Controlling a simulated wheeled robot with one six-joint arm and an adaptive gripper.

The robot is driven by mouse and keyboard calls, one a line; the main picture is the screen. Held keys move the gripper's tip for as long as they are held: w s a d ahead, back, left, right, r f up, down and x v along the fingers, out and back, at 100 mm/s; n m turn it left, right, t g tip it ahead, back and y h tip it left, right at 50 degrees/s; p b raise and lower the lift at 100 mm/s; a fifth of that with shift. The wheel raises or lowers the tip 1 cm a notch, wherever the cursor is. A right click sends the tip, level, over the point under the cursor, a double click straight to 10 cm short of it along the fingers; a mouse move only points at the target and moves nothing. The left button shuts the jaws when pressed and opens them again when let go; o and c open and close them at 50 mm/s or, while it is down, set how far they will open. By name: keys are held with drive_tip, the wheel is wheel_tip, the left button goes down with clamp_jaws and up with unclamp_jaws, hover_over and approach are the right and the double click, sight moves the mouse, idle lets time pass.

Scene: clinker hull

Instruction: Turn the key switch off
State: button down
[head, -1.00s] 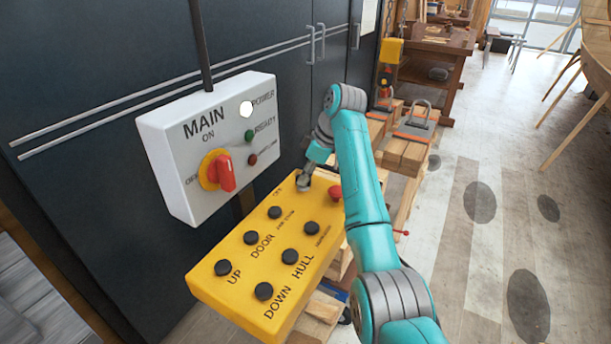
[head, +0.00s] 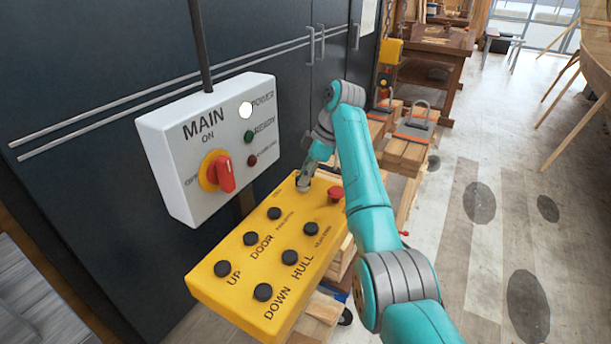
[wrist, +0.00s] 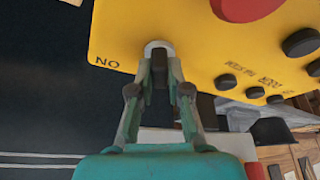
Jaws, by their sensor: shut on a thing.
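The key switch sits at the far end of the yellow control box (head: 262,262), by a printed label. In the wrist view its pale round collar (wrist: 158,46) shows on the yellow face, with a dark key (wrist: 158,68) standing out of it. My gripper (wrist: 161,78) is shut on the key, one finger on each side of it. In the head view my gripper (head: 304,182) is at the far end of the box and hides most of the switch. The key's exact angle is hard to read.
A red mushroom button (head: 335,194) is close beside my gripper, with several black push buttons (head: 290,257) nearer. The white MAIN panel (head: 180,190) with its red rotary handle (head: 225,174) hangs to the left, its white POWER lamp (head: 246,110) lit. Wooden blocks (head: 405,153) lie behind.

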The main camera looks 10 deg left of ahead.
drive_tip(key=c, duration=1.1)
unclamp_jaws()
